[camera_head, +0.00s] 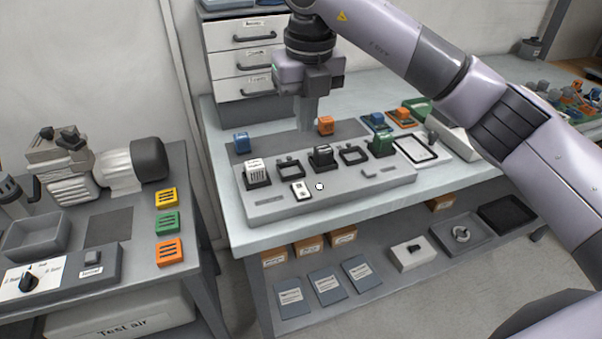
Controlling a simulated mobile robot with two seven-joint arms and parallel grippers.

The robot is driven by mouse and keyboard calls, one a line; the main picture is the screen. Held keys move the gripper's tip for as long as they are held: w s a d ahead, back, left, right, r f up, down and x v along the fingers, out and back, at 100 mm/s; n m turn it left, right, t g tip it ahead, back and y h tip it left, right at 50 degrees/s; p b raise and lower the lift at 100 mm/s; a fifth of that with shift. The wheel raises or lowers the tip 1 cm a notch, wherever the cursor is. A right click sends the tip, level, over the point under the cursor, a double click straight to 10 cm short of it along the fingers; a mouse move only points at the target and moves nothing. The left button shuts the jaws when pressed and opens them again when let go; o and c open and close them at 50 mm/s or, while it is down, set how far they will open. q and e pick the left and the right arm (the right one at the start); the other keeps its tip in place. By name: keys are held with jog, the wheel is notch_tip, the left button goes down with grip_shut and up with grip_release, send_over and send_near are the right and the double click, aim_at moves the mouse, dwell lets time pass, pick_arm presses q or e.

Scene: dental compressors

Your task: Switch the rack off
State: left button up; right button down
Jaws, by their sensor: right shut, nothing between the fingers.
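The rack (345,198) is a grey block on the middle table. It carries a row of modules: a white one (256,171), a black one (322,156) and a green one (380,145), with dark empty-looking frames between them. A small white plate with dark marks, which looks like the rack's switch (301,190), is on its front part. A round white spot (319,186), perhaps a lamp, lies just right of it. My right gripper (308,127) is shut and empty, pointing down above the rear of the rack, apart from the switch. My left gripper is out of view.
Loose blue (241,142) and orange (325,125) modules stand behind the rack. A left bench holds a compressor (130,168), a dial panel (40,279) and coloured blocks. Drawers (243,61) stand behind.

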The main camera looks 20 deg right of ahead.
aim_at(300, 185)
jog(key=f, duration=0.4)
jog(key=w+f+p, duration=0.1)
jog(key=f, duration=0.9)
jog(key=shift+w+a, duration=0.1)
jog(key=shift+w, duration=0.2)
